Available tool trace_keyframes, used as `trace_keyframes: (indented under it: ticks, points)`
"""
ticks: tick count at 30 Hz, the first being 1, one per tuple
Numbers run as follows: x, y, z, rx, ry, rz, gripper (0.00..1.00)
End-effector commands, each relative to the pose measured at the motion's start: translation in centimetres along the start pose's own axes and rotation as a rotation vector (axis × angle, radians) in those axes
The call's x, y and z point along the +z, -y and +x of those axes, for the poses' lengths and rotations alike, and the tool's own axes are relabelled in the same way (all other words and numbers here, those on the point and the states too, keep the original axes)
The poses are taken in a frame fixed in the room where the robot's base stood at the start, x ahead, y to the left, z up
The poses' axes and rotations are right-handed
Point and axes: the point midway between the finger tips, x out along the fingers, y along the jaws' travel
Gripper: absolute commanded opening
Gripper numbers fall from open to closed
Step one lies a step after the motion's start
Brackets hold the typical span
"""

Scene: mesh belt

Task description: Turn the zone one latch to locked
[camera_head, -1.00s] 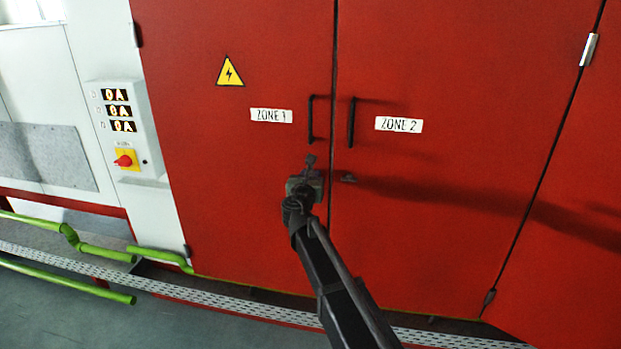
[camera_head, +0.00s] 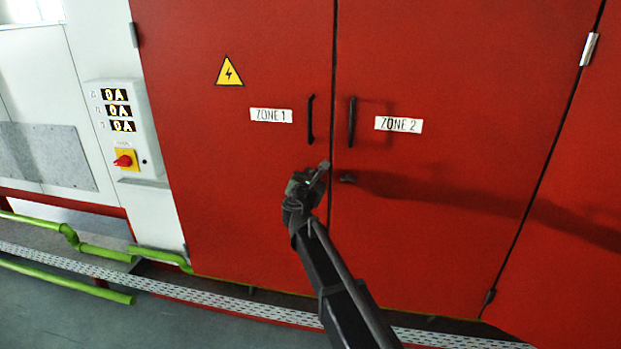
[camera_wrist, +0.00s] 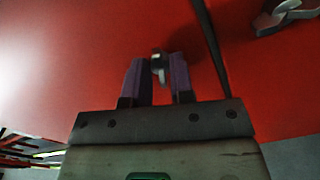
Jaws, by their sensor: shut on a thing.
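The zone one door (camera_head: 230,160) is red and carries a white "ZONE 1" label (camera_head: 271,115). My gripper (camera_head: 320,172) is at this door's right edge, below its black handle (camera_head: 310,120). In the wrist view, the two fingers of my gripper (camera_wrist: 158,82) are closed around the small dark zone one latch (camera_wrist: 158,66), whose end shows between them. In the head view the gripper hides most or all of this latch, so I cannot read its exact angle.
The zone two latch (camera_head: 347,178) sits just to the right, across the door seam; it also shows in the wrist view (camera_wrist: 285,14). The zone two handle (camera_head: 351,122) stands above it. A control box (camera_head: 122,125) with a red knob is at left. Green pipes (camera_head: 100,252) run low.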

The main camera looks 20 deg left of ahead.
Motion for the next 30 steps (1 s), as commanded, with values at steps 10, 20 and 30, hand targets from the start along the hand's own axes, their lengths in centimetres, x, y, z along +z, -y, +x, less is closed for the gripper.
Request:
trace_keyframes:
  ticks: [10,20,30]
  points:
    - [-0.04,0.17,0.0,0.0,0.0,0.325,0.0]
    - [-0.12,0.3,0.0,0.0,0.0,0.639,0.0]
    - [-0.22,0.4,0.0,0.0,-0.001,0.947,0.0]
